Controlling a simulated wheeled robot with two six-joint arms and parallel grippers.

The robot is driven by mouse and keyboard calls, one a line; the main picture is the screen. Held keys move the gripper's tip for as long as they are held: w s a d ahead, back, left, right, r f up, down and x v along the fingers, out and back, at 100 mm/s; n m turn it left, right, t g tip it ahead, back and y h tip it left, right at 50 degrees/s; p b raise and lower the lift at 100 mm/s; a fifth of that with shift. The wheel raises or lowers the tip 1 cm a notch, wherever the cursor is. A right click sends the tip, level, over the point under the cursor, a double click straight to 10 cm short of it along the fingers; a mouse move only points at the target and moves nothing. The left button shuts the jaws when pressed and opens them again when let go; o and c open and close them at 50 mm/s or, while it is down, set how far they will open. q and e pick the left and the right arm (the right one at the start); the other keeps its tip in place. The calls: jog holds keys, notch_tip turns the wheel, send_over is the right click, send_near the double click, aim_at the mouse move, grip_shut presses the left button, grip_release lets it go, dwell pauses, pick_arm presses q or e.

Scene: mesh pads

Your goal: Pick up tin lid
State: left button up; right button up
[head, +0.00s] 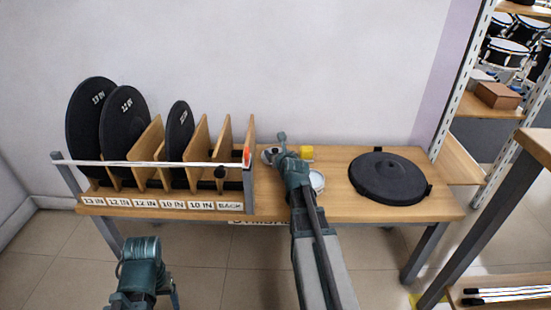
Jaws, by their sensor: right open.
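A small round pale disc with a shiny rim, which looks like the tin lid (318,181), lies on the wooden table just right of my right wrist. My right arm hides its left part. My right gripper (274,147) is open over the back of the table, behind and left of the disc and apart from it. A small greyish round item sits by its fingertips, too small to make out.
A wooden rack (150,207) with labelled slots holds several black discs on the left. A large black round pad (390,178) lies on the right of the table (345,208). Shelves stand at right.

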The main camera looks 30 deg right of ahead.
jog(key=shift+w, duration=0.15)
grip_shut()
dwell(0.5)
